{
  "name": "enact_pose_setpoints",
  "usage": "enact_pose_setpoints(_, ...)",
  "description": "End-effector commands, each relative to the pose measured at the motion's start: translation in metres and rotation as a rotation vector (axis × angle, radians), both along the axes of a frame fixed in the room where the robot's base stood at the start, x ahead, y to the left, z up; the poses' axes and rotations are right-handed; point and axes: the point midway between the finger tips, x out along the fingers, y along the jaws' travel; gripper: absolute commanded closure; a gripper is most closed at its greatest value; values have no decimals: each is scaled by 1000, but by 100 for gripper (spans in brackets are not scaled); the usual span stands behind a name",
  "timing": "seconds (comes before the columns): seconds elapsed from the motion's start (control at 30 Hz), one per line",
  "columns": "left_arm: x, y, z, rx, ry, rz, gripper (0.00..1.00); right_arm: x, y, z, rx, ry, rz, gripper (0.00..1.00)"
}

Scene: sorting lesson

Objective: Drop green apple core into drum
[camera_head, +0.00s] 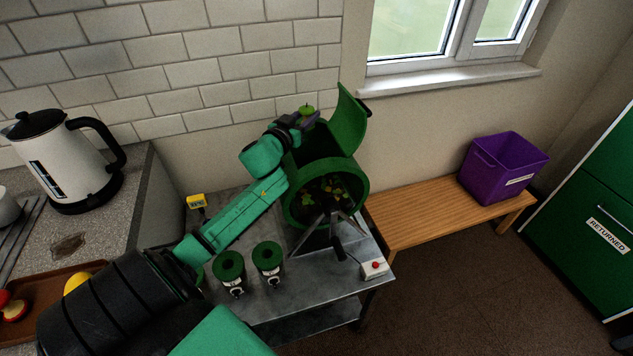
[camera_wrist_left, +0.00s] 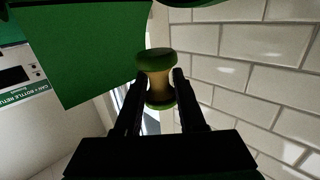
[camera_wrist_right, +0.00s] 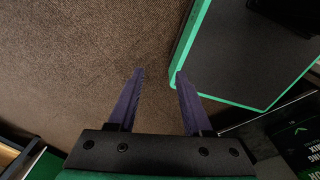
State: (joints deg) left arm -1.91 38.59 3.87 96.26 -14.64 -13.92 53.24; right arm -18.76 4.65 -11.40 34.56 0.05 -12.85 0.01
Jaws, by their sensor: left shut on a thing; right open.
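The green apple core (camera_wrist_left: 155,80) is pale in the middle with green ends. My left gripper (camera_wrist_left: 153,90) is shut on its narrow middle. In the head view, the left gripper (camera_head: 306,119) holds the apple core (camera_head: 307,110) high, beside the upper left of the drum. The green drum (camera_head: 288,206) lies on a stand on the metal table, its lid (camera_head: 347,118) raised at the upper right. Scraps show inside its round front. Part of a green panel shows in the left wrist view. My right gripper (camera_wrist_right: 157,85) is open and empty above the brown floor.
Two green-topped containers (camera_head: 229,266) stand on the metal table (camera_head: 325,283), with a small box with a red button (camera_head: 374,268) at its right edge. A wooden bench (camera_head: 420,215) holds a purple crate (camera_head: 497,175). A kettle (camera_head: 62,160) and a brown tray (camera_head: 40,325) are at left.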

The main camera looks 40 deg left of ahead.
Motion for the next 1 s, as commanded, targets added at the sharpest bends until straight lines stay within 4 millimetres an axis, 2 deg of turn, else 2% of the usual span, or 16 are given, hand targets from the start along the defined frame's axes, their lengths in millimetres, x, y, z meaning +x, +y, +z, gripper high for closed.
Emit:
enact_pose_setpoints(0.03,0,0,-9,1,-1,-1,100,8,0,-10,1,-13,0,50)
enact_pose_setpoints(0.2,0,0,-8,0,-1,-1,100,44,3,-5,7,-73,3,50)
enact_pose_setpoints(0.3,0,-1,-7,0,-1,-1,100,47,3,-5,7,-77,2,50)
enact_pose_setpoints(0.33,0,-1,-7,0,-1,-1,53,45,3,-5,7,-74,2,50)
enact_pose_setpoints(0.4,0,0,-7,0,-1,-1,26,40,3,-5,6,-65,2,50)
enact_pose_setpoints(0.57,0,0,-7,0,-1,-1,26,25,2,-7,5,-41,1,50)
enact_pose_setpoints(0.77,-3,-1,-8,0,0,-2,26,24,2,-7,4,-40,2,50)
enact_pose_setpoints(0.87,-13,-3,-9,0,2,-2,26,26,3,-8,5,-42,2,50)
enact_pose_setpoints(1.0,-43,-9,-9,-1,4,-3,26,28,3,-11,6,-46,2,50)
